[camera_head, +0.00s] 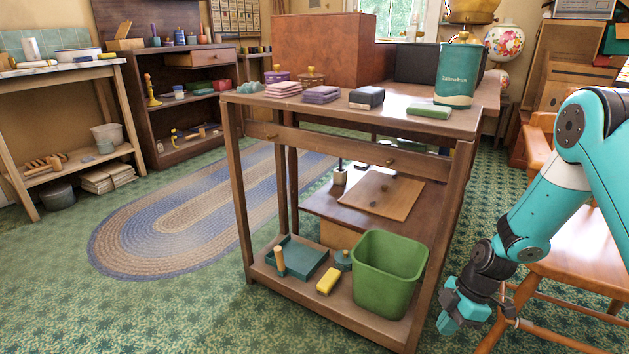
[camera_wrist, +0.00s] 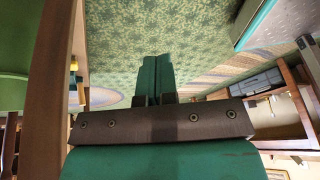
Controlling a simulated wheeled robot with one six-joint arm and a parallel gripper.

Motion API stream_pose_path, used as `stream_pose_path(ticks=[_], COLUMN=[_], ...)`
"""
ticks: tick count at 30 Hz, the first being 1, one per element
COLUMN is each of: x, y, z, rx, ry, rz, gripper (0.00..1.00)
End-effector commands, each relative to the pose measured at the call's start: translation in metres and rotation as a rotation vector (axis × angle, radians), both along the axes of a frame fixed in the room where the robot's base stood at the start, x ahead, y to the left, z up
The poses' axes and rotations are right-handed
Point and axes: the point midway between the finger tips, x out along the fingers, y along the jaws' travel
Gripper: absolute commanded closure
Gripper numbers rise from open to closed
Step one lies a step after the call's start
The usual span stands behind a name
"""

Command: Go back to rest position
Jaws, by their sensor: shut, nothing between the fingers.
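My gripper (camera_head: 455,324) hangs low at the right in the head view, beside the right front leg of the wooden table. It points down and left over the green carpet, apart from the table. In the wrist view its two teal fingers (camera_wrist: 155,80) lie together with nothing between them. My teal arm reaches down to it from the right edge in the head view.
The wooden table (camera_head: 330,112) carries folded cloths and a teal canister (camera_head: 457,76). A green bin (camera_head: 390,272) stands on its bottom shelf near my gripper. A wooden chair (camera_head: 570,265) stands behind my arm. Open carpet (camera_head: 190,310) lies at the left.

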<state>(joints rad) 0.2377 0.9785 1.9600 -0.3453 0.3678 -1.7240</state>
Motion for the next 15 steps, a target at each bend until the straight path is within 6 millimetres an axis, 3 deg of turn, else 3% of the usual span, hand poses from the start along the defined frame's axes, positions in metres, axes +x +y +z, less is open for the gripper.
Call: stream_pose_path(ticks=[1, 6, 12, 15], x=[0.003, -0.016, -0.075, -0.110], y=[0.016, 0.067, 0.118, 0.135], z=[0.046, 0.159, 0.269, 0.307], rx=[-0.011, -0.030, -0.042, -0.044], ry=[0.003, 0.059, 0.125, 0.157], rz=[-0.051, -0.267, -0.512, -0.621], gripper=[1.00, 1.00, 1.00, 1.00])
